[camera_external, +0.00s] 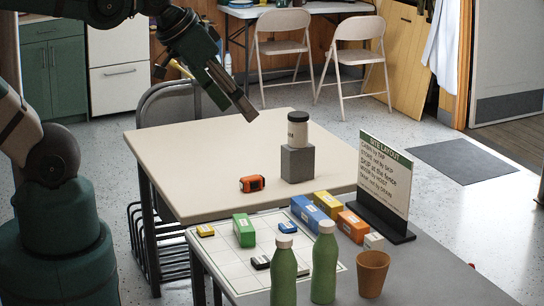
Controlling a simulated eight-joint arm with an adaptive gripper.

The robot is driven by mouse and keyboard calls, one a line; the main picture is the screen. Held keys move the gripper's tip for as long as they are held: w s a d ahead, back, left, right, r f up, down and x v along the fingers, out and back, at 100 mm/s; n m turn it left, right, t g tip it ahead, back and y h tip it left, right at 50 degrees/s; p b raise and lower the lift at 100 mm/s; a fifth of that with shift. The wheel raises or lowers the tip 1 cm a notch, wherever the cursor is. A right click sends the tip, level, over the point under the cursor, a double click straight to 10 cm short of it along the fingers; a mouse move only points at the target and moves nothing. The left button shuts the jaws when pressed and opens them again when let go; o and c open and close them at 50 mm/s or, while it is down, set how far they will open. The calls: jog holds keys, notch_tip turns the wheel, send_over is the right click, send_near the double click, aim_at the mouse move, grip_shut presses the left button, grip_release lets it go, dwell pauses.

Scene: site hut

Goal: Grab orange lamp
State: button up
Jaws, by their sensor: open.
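The orange lamp (252,183) is a small orange and black block-like thing lying on the cream table (200,160), left of a grey block. My gripper (246,110) hangs in the air above the table, up and to the left of the lamp, pointing down and to the right. It is open and apart from the lamp, with nothing seen between its fingers. The finger gap is hard to make out in this view.
A white jar with a dark lid (298,133) stands on the grey block (297,164), right of the lamp. A nearer table holds coloured boxes (309,212), green bottles (325,265), a brown cup (373,275) and a sign (384,178). The cream table's left half is clear.

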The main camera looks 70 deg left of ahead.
jog(key=shift+w+a, duration=0.1)
dwell(0.3)
jog(key=w+a+f+n+g+y+b, duration=0.1)
jog(key=w+a+n+g+b, duration=0.3)
jog(key=w+a, duration=0.6)
jog(key=n+g+h+b, duration=0.1)
jog(key=n+g+b, duration=0.35)
jog(key=n, duration=1.05)
send_over(252, 177)
jog(key=b, duration=0.1)
jog(key=shift+t, duration=0.65)
jog(key=f, duration=3.2)
jog(key=shift+w+d+f, duration=0.1)
jog(key=shift+w+d, duration=0.05)
jog(key=shift+d, duration=0.25)
jog(key=shift+a+f, duration=0.35)
jog(key=shift+f, duration=0.05)
